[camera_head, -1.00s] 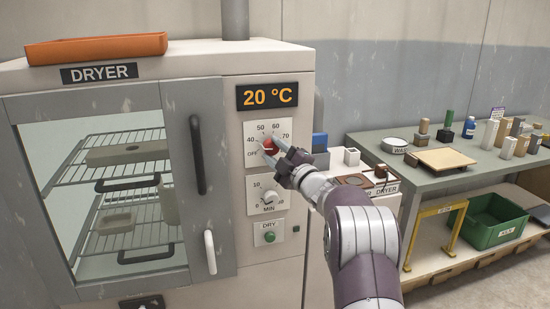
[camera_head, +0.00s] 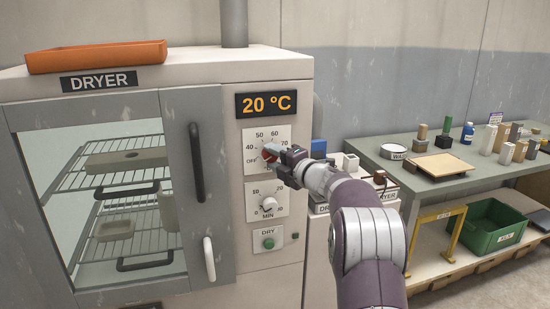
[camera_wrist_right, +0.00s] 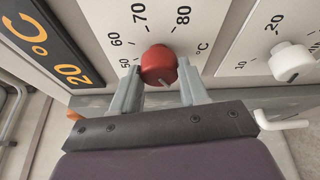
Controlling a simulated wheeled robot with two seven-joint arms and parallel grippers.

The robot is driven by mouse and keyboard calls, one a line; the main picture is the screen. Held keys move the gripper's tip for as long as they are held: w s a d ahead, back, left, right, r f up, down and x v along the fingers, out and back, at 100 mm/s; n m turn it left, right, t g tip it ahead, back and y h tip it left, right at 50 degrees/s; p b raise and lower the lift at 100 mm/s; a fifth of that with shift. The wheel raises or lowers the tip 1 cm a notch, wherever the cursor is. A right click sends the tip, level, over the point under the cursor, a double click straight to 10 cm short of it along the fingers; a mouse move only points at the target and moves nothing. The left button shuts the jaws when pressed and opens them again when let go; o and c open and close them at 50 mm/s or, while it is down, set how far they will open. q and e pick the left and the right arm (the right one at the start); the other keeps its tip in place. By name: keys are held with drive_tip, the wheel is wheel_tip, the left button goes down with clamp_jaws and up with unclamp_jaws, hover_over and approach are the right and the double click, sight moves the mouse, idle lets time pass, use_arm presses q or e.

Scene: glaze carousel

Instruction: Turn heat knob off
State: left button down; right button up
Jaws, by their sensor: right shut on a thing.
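The red heat knob (camera_head: 269,152) sits on the dryer's upper white dial plate, marked OFF and with temperature numbers. In the right wrist view the red knob (camera_wrist_right: 158,64) is between the two grey fingers, with a small white mark on its lower right edge. My right gripper (camera_head: 274,155) is shut on it, and its fingers also show in the right wrist view (camera_wrist_right: 158,78). The gripper hides part of the dial, and the OFF label is out of sight in the wrist view. The display (camera_head: 267,104) reads 20 °C. My left gripper is not in view.
Below the knob are a white MIN timer knob (camera_head: 268,205) and a green DRY button (camera_head: 268,243). The dryer door (camera_head: 196,112) with its black handle is shut, left of the panel. A green work table (camera_head: 440,180) with small items stands at right.

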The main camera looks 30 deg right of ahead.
idle(0.4)
drive_tip(key=o, duration=1.1)
drive_tip(key=shift+c, duration=0.2)
drive_tip(key=s+d, duration=0.2)
drive_tip(key=s, duration=1)
drive_tip(key=shift+s+r+b, duration=0.2)
drive_tip(key=shift+s+b, duration=0.05)
drive_tip(key=shift+b, duration=0.15)
